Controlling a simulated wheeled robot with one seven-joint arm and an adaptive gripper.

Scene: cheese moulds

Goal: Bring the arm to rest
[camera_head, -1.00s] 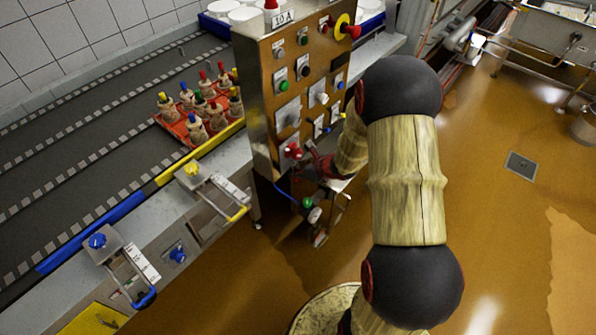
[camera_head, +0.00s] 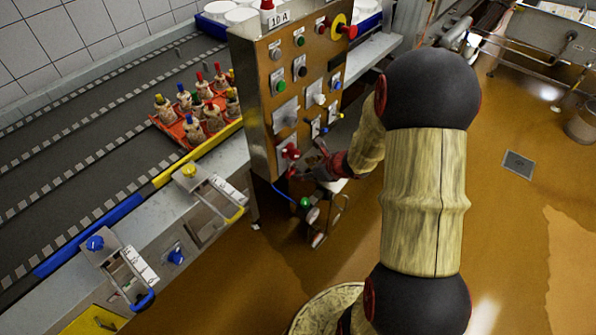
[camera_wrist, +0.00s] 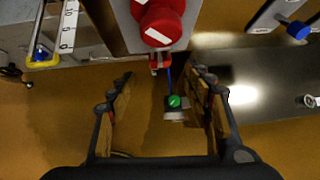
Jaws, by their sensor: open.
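My arm (camera_head: 425,185) reaches up and bends toward the brown control panel (camera_head: 262,110). My gripper (camera_head: 318,163) is near the lower front of the panel, beside a red knob (camera_head: 291,151). In the wrist view my gripper (camera_wrist: 163,76) is open, its two fingers wide apart with nothing held between them. The red knob (camera_wrist: 160,24) shows there just beyond the fingertips, in the upper middle, and looks apart from them. A green button (camera_wrist: 174,101) appears between the fingers, farther off.
A conveyor (camera_head: 90,120) runs at left, with a red tray (camera_head: 166,130) of bottle-like figures with coloured tops. Clamps with yellow (camera_head: 189,170) and blue (camera_head: 95,243) knobs line its edge. The brown floor (camera_head: 500,220) at right is open, with a drain (camera_head: 518,165).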

